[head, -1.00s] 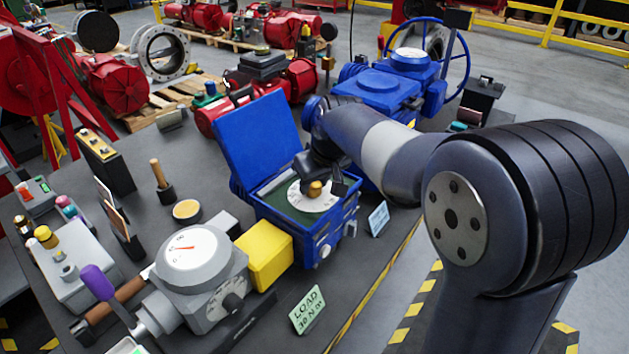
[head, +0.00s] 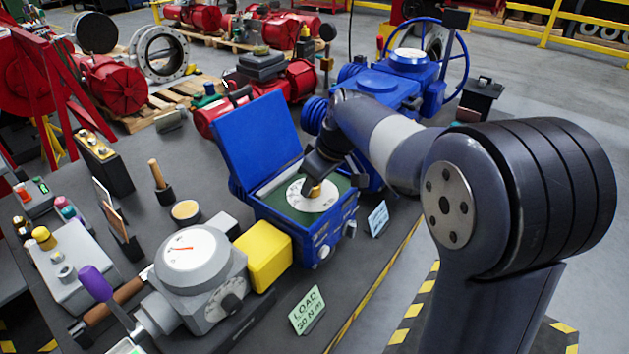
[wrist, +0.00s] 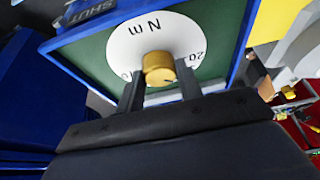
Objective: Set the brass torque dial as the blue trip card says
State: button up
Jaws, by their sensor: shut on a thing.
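The brass torque dial (head: 315,191) stands on a white round scale plate (head: 299,199) inside the open blue actuator box (head: 289,232). My gripper (head: 313,186) reaches down into the box and is shut on the dial. In the wrist view the brass dial (wrist: 159,68) sits between the two dark fingers of my gripper (wrist: 162,86). "N m" and part of a "20" show on the scale there; the fingers hide other marks. The light blue card (head: 377,218) stands right of the box; its writing is too small to read.
A pale green card (head: 307,310) reading "LOAD 20 N m" stands in front. A grey gauge unit (head: 197,280) and a yellow block (head: 263,257) are left of it. The raised blue lid (head: 257,142) stands behind the scale plate. A blue handwheel actuator (head: 385,88) is farther back.

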jog(key=o, duration=1)
jog(key=shift+r, duration=0.1)
jog(key=v, duration=1)
jog(key=shift+r, duration=0.3)
